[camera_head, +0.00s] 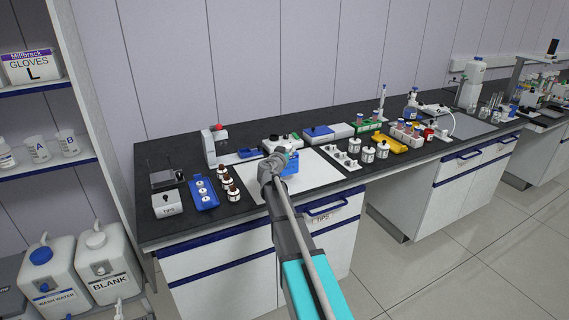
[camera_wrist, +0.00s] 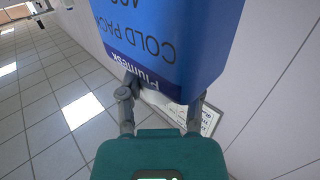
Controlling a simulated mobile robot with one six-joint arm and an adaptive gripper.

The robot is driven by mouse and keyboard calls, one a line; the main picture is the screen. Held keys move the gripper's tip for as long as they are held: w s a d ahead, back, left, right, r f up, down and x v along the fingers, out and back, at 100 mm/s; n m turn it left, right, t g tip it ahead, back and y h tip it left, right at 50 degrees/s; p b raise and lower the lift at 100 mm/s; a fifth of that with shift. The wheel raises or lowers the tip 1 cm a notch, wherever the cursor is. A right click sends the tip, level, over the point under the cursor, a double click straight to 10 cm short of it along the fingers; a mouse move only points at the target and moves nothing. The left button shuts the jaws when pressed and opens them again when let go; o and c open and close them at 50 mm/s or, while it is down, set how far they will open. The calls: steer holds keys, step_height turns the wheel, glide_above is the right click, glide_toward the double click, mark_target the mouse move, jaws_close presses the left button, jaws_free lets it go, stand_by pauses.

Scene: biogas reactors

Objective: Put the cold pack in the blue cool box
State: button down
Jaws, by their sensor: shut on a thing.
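A low blue box-like item (camera_head: 318,132) stands at the back of the bench, to the right of the pack. I cannot tell for sure whether it is the cool box.
A white mat (camera_head: 322,176) lies under my gripper. Brown bottles (camera_head: 227,186) and a blue rack (camera_head: 202,193) stand left. White-capped bottles (camera_head: 368,154), a yellow tray (camera_head: 390,143) and a green rack (camera_head: 367,127) stand right. Shelves with containers border the far left.

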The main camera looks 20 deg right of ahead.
steer(key=shift+f, duration=0.1)
stand_by(0.3)
steer(key=shift+w+d+f+b, duration=0.35)
steer(key=shift+f+b, duration=0.15)
steer(key=shift+b, duration=0.1)
steer(key=shift+s+f+b, duration=0.1)
steer(key=shift+f+b, duration=1.3)
steer(key=shift+f, duration=0.1)
steer(key=shift+c, duration=1.4)
jaws_free()
steer(key=v, duration=1.2)
steer(key=shift+r+p, duration=0.2)
steer(key=shift+p, duration=0.15)
